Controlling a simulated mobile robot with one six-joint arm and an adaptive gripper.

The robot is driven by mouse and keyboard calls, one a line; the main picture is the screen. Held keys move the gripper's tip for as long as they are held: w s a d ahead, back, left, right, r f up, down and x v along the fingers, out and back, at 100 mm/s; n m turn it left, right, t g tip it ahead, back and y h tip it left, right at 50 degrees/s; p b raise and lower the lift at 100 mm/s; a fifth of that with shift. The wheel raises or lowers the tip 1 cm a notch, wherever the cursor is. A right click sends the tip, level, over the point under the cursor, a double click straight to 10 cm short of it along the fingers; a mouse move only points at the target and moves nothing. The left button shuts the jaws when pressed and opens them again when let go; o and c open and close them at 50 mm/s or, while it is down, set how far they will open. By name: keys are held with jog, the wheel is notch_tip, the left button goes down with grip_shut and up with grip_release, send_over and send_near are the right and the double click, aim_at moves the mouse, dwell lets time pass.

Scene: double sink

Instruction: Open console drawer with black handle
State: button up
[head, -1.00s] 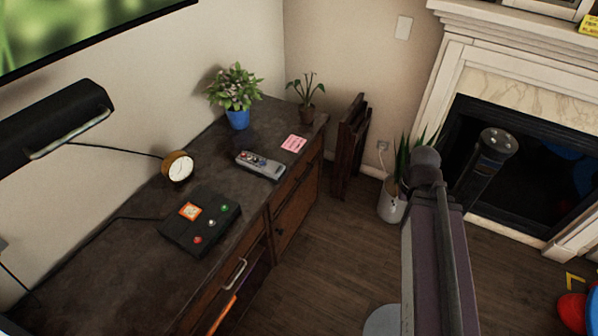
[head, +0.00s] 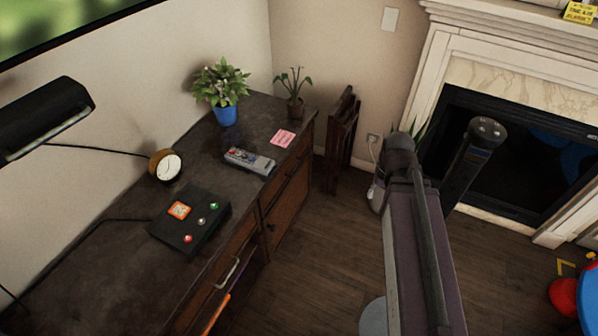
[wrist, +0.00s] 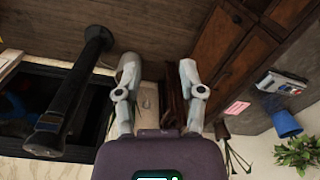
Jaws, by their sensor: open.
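The wooden console (head: 110,255) runs along the left wall in the head view. Its far drawer (head: 297,173) has a dark, thin handle (head: 285,184) and appears closed. A nearer drawer has a silver handle (head: 229,273). My gripper (wrist: 160,72) shows in the wrist view with its two fingers apart and nothing between them. The console front (wrist: 232,45) is to the right of the fingers there, apart from them. In the head view my arm reaches out to the right of the console, and the fingers are not visible.
On the console top are a black button box (head: 190,222), a remote (head: 249,161), a clock (head: 166,166), a pink note (head: 283,138) and a plant in a blue pot (head: 225,115). Folded dark wood (head: 342,140) leans by the back wall.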

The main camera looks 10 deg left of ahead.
jog(key=w+a+f+m+t+y+b, duration=0.1)
jog(key=w+a+f+y+b, duration=0.35)
jog(key=w+f+b, duration=0.6)
jog(key=w+a+f+t+y+b, duration=0.1)
jog(key=w+a+f+y+b, duration=0.2)
jog(key=w+a+f+b, duration=0.7)
jog(key=m+t+y+b, duration=0.3)
jog(key=y+b, duration=0.4)
jog(key=b, duration=2.2)
send_near(298, 169)
jog(key=f+v, duration=0.1)
jog(key=v, duration=0.2)
jog(key=shift+d+r, duration=0.25)
jog(key=shift+r, duration=0.05)
jog(key=shift+a, duration=0.1)
jog(key=shift+b+x, duration=1.25)
jog(key=shift+x, duration=5.5)
grip_shut()
